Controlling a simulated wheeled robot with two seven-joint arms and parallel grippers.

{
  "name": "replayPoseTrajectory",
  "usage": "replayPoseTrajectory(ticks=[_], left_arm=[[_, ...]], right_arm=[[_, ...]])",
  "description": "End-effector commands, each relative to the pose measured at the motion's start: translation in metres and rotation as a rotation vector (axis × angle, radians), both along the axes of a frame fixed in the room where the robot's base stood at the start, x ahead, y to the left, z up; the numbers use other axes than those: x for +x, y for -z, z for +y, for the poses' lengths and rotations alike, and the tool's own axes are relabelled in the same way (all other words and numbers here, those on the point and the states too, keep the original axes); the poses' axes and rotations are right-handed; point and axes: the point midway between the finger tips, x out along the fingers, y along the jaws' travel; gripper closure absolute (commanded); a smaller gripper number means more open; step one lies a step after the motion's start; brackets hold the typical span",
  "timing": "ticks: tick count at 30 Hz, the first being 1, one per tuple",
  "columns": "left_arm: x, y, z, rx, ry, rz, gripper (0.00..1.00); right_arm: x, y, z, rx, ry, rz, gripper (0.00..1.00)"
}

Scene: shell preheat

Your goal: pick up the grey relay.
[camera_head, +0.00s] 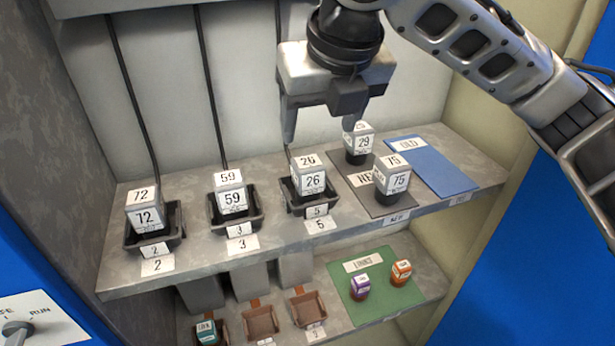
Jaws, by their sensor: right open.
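Several light-grey numbered blocks with black bases are in view; I cannot tell which one is the grey relay. Block 72 (146,212), block 59 (231,197) and block 26 (309,176) stand in black sockets on the upper shelf. Block 29 (360,140) and block 75 (393,177) stand upright on a dark grey mat (352,180), 29 behind 75. My right gripper (320,128) is open and empty, pointing down above the shelf, behind block 26 and left of block 29. It seems apart from both. My left gripper is out of view.
A bare blue mat (432,168) lies right of the dark mat on the upper shelf (200,268). On the lower shelf, a green mat (385,300) bears a purple piece (360,287) and an orange piece (400,273). A teal piece (207,333) sits in a brown socket.

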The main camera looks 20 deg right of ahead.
Motion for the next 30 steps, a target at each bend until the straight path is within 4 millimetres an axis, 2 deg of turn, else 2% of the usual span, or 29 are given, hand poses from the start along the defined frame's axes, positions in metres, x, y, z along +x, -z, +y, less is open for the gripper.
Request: replayPoseTrajectory(ticks=[1,4,14,21,30], left_arm=[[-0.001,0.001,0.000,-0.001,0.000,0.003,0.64],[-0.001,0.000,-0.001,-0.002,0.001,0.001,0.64],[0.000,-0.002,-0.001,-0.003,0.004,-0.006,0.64],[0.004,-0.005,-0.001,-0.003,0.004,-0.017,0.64],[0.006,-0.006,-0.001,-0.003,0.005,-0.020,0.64]], right_arm=[[0.004,0.012,0.000,0.000,0.003,0.006,0.35],[0.012,0.028,0.000,0.001,0.002,0.003,0.35],[0.023,0.054,0.002,0.002,0.002,0.001,0.35],[0.036,0.087,0.004,0.002,0.001,0.002,0.35],[0.040,0.094,0.004,0.003,0.001,-0.001,0.35]])
